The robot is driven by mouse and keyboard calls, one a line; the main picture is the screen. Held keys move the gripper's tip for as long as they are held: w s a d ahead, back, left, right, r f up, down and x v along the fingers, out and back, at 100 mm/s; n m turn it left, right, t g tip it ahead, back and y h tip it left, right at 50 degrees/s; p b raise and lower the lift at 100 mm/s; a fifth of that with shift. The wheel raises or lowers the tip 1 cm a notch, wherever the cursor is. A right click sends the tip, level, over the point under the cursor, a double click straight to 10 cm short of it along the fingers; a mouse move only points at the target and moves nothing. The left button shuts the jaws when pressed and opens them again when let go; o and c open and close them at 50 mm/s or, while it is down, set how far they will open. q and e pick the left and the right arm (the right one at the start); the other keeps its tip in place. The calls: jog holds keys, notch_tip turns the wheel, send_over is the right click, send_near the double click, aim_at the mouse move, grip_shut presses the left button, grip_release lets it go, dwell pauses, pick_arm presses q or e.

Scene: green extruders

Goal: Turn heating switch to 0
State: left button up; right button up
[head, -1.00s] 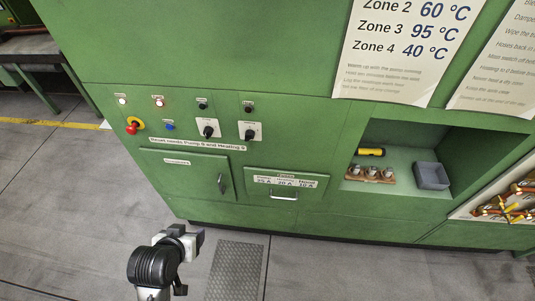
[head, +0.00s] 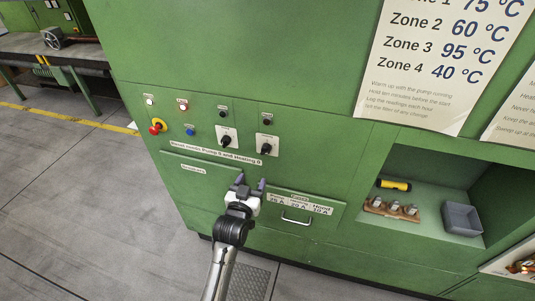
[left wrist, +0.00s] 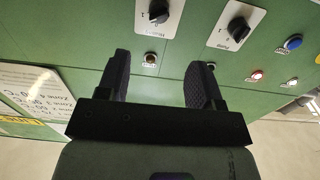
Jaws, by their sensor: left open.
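The heating switch (head: 266,147) is a black rotary knob on a white plate, the right one of two on the green panel. It also shows at the top of the left wrist view (left wrist: 158,12), partly cut off. The similar pump switch (head: 227,141) is to its left; the left wrist view shows it too (left wrist: 237,30). I cannot read the exact knob settings. My left gripper (head: 247,183) is open and empty, in front of the panel below the switches in the head view. Its two dark fingers (left wrist: 158,82) touch neither knob. My right gripper is not in view.
A red emergency button (head: 157,126), a blue button (head: 191,131) and several lamps sit near the switches.

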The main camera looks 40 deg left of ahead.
aim_at(264, 154)
pick_arm(q)
jog(key=x, duration=1.3)
jog(key=shift+w+r, duration=0.1)
jog(key=shift+w, duration=0.05)
jog(key=shift+c, duration=0.3)
jog(key=c, duration=0.9)
jog(key=shift+o, duration=0.2)
